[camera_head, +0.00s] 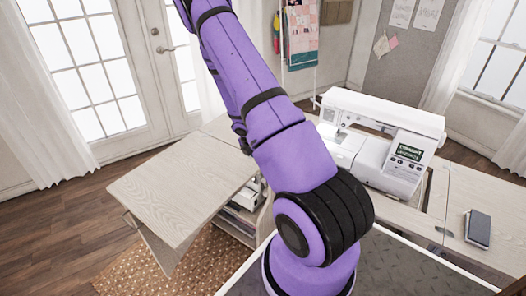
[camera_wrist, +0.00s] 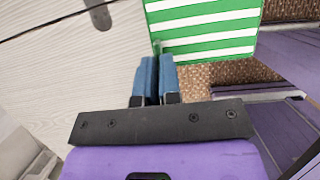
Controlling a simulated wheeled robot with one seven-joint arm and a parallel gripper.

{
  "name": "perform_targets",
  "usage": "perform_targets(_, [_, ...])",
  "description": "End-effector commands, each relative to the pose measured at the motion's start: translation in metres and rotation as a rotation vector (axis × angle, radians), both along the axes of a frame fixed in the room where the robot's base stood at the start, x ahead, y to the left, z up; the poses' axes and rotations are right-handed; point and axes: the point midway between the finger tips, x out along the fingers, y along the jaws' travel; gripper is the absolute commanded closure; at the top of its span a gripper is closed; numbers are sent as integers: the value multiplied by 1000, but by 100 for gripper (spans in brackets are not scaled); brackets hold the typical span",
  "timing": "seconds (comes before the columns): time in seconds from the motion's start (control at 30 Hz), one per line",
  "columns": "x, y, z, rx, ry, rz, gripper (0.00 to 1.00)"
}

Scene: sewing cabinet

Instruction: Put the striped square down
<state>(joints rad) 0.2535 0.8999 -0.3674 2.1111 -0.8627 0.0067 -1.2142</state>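The striped square (camera_wrist: 205,28), green with white stripes, shows at the top of the wrist view. My gripper (camera_wrist: 157,62) has two blue fingers close together, with a thin gap between them. A bit of green shows at the fingertips, at the square's lower left edge, so the gripper appears shut on the striped square. The contact itself is mostly hidden by the fingers. In the head view, neither my gripper nor the square can be seen.
A pale wood tabletop (camera_wrist: 60,70) lies left of the fingers, with the woven rug (camera_wrist: 215,72) below right. In the head view, the cabinet's left leaf (camera_head: 180,190) is bare.

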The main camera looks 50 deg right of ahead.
Motion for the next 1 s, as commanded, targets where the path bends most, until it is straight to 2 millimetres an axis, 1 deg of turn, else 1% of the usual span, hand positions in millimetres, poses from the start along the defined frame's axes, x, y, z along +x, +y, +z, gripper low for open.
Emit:
perform_targets(0.07, [-2, -3, -1, 0, 0, 28, 100])
perform_targets(0.17, [3, -9, -2, 0, -2, 41, 100])
perform_targets(0.27, [16, -18, -3, 1, -3, 40, 100])
perform_targets(0.37, [34, -29, -5, 0, -4, 37, 100])
perform_targets(0.73, [104, -71, -13, 0, -3, 37, 100])
perform_targets(0.83, [117, -79, -14, 0, -2, 38, 100])
perform_targets(1.0, [127, -85, -15, 0, -1, 38, 100])
